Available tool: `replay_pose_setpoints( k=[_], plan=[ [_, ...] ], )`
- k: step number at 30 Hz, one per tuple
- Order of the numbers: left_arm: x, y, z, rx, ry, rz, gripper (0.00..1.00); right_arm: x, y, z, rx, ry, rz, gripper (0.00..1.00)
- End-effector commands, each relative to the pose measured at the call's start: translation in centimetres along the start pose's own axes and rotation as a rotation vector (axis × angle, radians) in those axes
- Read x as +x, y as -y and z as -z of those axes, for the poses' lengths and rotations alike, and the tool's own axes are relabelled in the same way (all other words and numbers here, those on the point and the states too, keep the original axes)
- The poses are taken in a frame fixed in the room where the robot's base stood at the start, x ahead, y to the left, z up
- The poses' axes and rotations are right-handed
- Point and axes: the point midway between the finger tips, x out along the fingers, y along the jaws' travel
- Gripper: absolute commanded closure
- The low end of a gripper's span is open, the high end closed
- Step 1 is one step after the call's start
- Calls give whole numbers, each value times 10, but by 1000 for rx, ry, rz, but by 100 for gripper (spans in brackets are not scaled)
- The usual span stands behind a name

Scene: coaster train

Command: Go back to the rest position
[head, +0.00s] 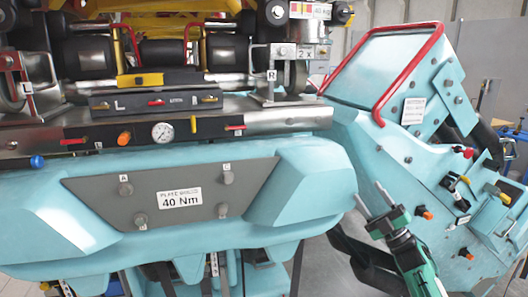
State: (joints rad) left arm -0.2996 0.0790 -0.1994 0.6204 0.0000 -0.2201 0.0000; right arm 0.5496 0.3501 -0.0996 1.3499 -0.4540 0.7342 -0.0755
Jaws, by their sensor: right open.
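My right gripper (367,192) is at the lower right of the head view, in front of the gap between the two light-blue train bodies. Its two thin grey fingers point up and left and stand apart, with nothing seen between them. It is right of the grey bolted plate (205,207) and apart from it in the picture. My left gripper is not in view.
The near train body (310,185) fills the left and middle. Its grey plate carries several bolts and a "40 Nm" label (180,198). A pressure gauge (163,132) sits above. Another train body with a red-railed panel (385,65) stands at right.

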Motion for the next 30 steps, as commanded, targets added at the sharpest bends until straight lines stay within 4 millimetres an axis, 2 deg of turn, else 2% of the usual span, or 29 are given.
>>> replay_pose_setpoints(
  k=[1, 5, 9, 12, 17, 18, 21, 23, 26, 30],
  plan=[
    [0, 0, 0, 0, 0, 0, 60, -1, -3, -16, 36, 82, -19, 48],
    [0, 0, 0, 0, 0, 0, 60, -9, -7, -58, 146, 306, -61, 48],
    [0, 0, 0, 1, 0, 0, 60, -28, -2, -100, 279, 547, -88, 48],
    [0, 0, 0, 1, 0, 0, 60, -45, 7, -122, 371, 700, -95, 48],
    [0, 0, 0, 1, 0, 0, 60, -73, 27, -148, 511, 917, -87, 48],
    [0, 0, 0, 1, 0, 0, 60, -84, 36, -152, 542, 968, -79, 48],
    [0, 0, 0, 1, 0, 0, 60, -130, 86, -157, 565, 1041, -29, 48],
    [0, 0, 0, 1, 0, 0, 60, -157, 112, -158, 581, 1086, -2, 48],
    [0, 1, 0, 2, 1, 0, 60, -208, 158, -156, 608, 1168, 49, 48],
    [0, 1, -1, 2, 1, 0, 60, -290, 224, -143, 648, 1292, 127, 48]
  ],
)
